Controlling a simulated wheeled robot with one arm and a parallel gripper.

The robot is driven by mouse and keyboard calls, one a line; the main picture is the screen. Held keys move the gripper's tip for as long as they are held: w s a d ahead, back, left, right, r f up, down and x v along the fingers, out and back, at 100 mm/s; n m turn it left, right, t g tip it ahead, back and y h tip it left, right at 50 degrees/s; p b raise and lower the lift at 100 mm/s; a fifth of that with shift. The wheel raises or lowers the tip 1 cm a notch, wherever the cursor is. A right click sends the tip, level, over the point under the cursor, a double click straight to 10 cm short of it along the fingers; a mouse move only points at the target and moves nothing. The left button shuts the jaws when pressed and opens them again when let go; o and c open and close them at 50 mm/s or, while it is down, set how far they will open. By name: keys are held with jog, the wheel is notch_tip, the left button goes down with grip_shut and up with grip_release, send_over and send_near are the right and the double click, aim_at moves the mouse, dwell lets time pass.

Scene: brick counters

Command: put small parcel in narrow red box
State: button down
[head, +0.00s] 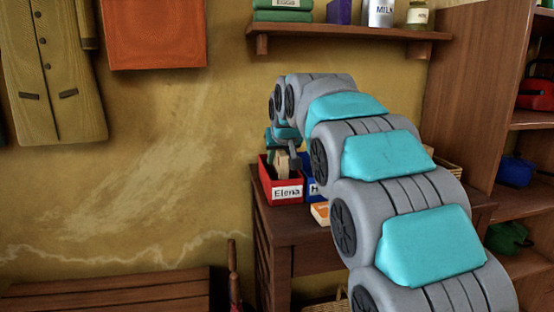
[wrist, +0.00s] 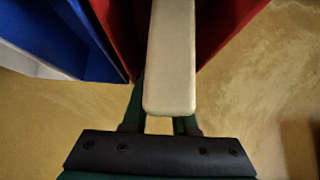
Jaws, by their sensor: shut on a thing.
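The red box (head: 283,190), labelled "Elena", stands at the left end of the dark wooden table. The small parcel (head: 281,165) is a tan block at its opening, with its lower part hidden by the front wall. My gripper (head: 291,157) is shut on the parcel, over the box. In the wrist view the pale parcel (wrist: 172,55) runs between my gripper's fingers (wrist: 160,122), and red box walls (wrist: 229,22) show on both sides of it. I cannot tell whether the parcel touches the bottom.
A blue box (head: 312,188) stands right beside the red one, also in the wrist view (wrist: 60,25). A small orange and white item (head: 320,213) lies in front on the table (head: 300,237). My arm hides much of the table. A wall shelf (head: 345,33) hangs above.

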jog(key=shift+f, duration=0.25)
jog(key=shift+f, duration=0.15)
jog(key=c, duration=0.7)
grip_release()
jog(key=shift+r, duration=0.25)
jog(key=b+v, duration=0.1)
jog(key=v, duration=1)
jog(key=shift+s+d+r, duration=0.1)
jog(key=shift+s+r, duration=0.15)
jog(key=shift+s, duration=0.1)
